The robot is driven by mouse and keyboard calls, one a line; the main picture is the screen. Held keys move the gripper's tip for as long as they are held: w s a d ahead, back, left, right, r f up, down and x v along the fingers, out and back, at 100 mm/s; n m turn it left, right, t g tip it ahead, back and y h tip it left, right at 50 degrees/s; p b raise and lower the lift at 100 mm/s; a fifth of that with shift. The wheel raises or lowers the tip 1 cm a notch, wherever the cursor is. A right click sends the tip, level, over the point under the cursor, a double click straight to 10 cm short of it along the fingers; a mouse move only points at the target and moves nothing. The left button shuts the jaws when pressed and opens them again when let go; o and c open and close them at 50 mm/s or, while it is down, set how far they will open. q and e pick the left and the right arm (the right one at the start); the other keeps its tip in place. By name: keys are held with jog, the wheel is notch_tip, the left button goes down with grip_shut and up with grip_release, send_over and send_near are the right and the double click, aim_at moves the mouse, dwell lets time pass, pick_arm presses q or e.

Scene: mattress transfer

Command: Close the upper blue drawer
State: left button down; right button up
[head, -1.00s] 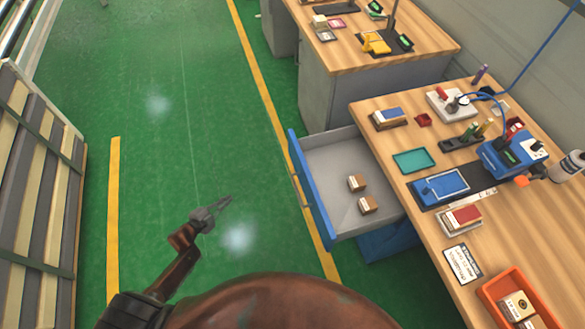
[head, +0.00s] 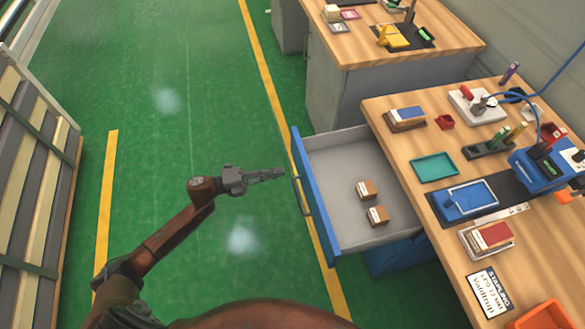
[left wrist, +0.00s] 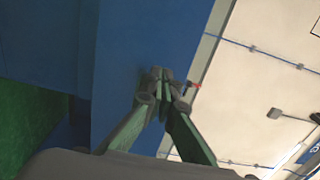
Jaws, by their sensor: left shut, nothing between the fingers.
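The upper blue drawer (head: 313,205) is pulled out from the workbench, its blue front facing left and its grey inside open to view. Two small brown boxes (head: 367,189) lie in it. My left gripper (head: 279,173) is shut and empty, just left of the drawer front and pointing at it. In the left wrist view the shut fingers (left wrist: 160,75) overlap the blue drawer front (left wrist: 125,55); I cannot tell whether they touch it. My right gripper is not in view.
The workbench top (head: 405,150) holds a teal tray (head: 434,167), a blue device and several small items. Below the open drawer another blue front (head: 395,258) shows. A second bench (head: 345,50) stands behind. Slatted panels (head: 30,190) stand at the left. Green floor between is clear.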

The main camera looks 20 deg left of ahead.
aim_at(301, 167)
pick_arm(q)
jog(key=b+x, duration=0.1)
jog(key=x, duration=0.4)
jog(key=shift+f, duration=0.1)
jog(key=shift+w, duration=0.1)
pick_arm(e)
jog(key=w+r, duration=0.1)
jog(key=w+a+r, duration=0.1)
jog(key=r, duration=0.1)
pick_arm(q)
jog(key=shift+d, duration=0.15)
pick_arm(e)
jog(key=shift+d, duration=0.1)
